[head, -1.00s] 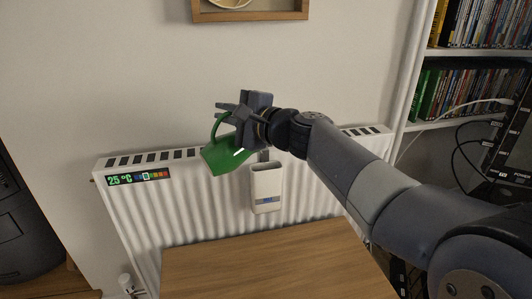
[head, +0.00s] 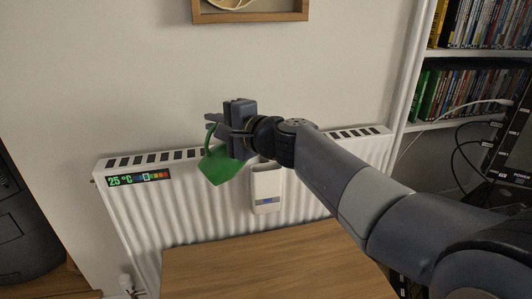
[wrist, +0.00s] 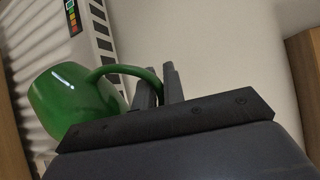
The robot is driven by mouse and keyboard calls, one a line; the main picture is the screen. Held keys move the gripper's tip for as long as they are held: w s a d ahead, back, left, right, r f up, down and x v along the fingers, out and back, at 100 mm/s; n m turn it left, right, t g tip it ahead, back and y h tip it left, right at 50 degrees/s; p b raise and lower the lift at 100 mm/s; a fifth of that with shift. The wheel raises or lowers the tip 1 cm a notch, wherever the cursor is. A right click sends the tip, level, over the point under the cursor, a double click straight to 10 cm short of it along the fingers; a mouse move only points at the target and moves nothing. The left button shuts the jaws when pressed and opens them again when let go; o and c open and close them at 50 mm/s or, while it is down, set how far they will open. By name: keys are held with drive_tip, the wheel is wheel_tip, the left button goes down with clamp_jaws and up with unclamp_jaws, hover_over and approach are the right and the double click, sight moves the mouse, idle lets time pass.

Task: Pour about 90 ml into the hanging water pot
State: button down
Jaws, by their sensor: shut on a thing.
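A green can with a curved handle (head: 221,166) is held in my gripper (head: 214,124) above the radiator's top edge. In the head view the can is tilted and partly behind the gripper. In the wrist view the can (wrist: 75,100) shows at the left, and the gripper fingers (wrist: 158,88) are shut on its handle. The white hanging water pot (head: 266,188) hangs on the radiator front, to the right of and below the can. A blue mark shows on its front. Its inside and any water stream cannot be made out.
The white radiator (head: 205,215) carries a temperature strip (head: 139,178) reading 25 °C. A wooden table (head: 270,268) stands in front, its visible top clear. Shelves of cases (head: 460,97) and dark equipment with cables are at the right. A framed item (head: 250,12) hangs above.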

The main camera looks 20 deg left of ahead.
sight(207, 138)
drive_tip(key=shift+s+a+f+n+h, duration=0.2)
drive_tip(key=shift+s+a+f+n, duration=0.1)
drive_tip(key=shift+f+n, duration=0.15)
drive_tip(key=shift+s+a+f+n+h, duration=0.2)
drive_tip(key=shift+s+a+f+n, duration=0.1)
drive_tip(key=shift+f+n, duration=0.15)
drive_tip(key=shift+s+a+f+n, duration=0.2)
drive_tip(key=shift+f+n, duration=0.2)
drive_tip(key=shift+f, duration=0.15)
idle(0.9)
drive_tip(key=shift+s+a+f+n+h+b, duration=0.2)
drive_tip(key=shift+s+f+n+b, duration=0.05)
drive_tip(key=shift+f, duration=0.15)
drive_tip(key=shift+s+a+f+n+h+b, duration=0.15)
drive_tip(key=shift+s+f+n+h+b, duration=0.1)
drive_tip(key=shift+f, duration=0.1)
drive_tip(key=s+a+f+n+t+h+p, duration=0.2)
drive_tip(key=s+a+f+n, duration=0.3)
drive_tip(key=f, duration=0.3)
drive_tip(key=shift+n+p, duration=0.4)
drive_tip(key=shift+f+h, duration=0.15)
drive_tip(key=shift+h, duration=0.1)
drive_tip(key=shift+d, duration=0.1)
